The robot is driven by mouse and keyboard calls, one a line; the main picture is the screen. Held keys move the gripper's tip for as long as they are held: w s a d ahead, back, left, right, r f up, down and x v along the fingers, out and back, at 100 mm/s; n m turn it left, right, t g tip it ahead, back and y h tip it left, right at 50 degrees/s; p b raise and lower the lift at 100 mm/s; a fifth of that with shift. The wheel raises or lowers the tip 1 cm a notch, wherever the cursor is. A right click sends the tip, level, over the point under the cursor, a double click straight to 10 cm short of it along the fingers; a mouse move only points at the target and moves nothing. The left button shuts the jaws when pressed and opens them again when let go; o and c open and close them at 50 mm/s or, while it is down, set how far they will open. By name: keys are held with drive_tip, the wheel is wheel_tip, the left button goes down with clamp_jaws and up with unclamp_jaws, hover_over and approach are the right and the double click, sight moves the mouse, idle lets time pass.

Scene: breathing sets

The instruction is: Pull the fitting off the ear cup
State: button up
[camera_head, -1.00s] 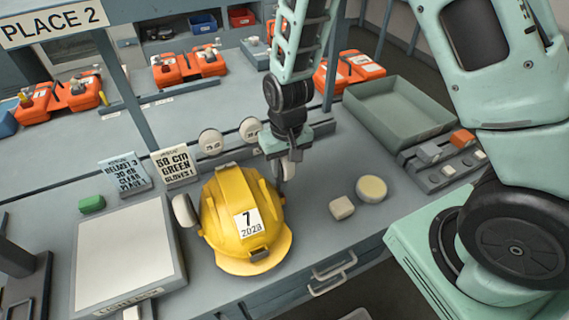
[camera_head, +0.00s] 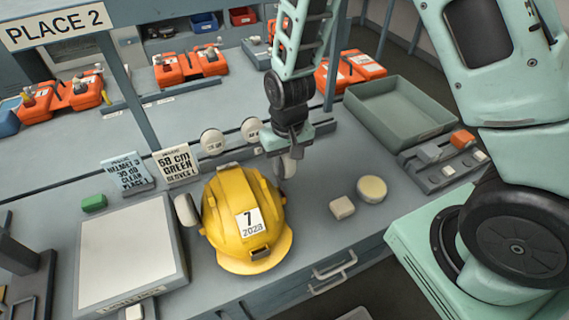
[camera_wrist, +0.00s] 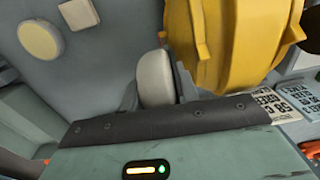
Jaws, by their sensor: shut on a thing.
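One finger lies between this cup and the helmet's side. I cannot make out a separate fitting on the cup, nor whether the cup still touches the helmet.
A round cream disc (camera_head: 372,188) and a small pale block (camera_head: 342,207) lie right of the helmet. A grey-green tray (camera_head: 385,110) stands behind them. A light box (camera_head: 130,255) is at left. Cards (camera_head: 176,165) and two round pads (camera_head: 212,141) stand behind the helmet.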

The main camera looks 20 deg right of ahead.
drive_tip(key=shift+r+p, duration=1.55)
drive_tip(key=shift+r, duration=0.45)
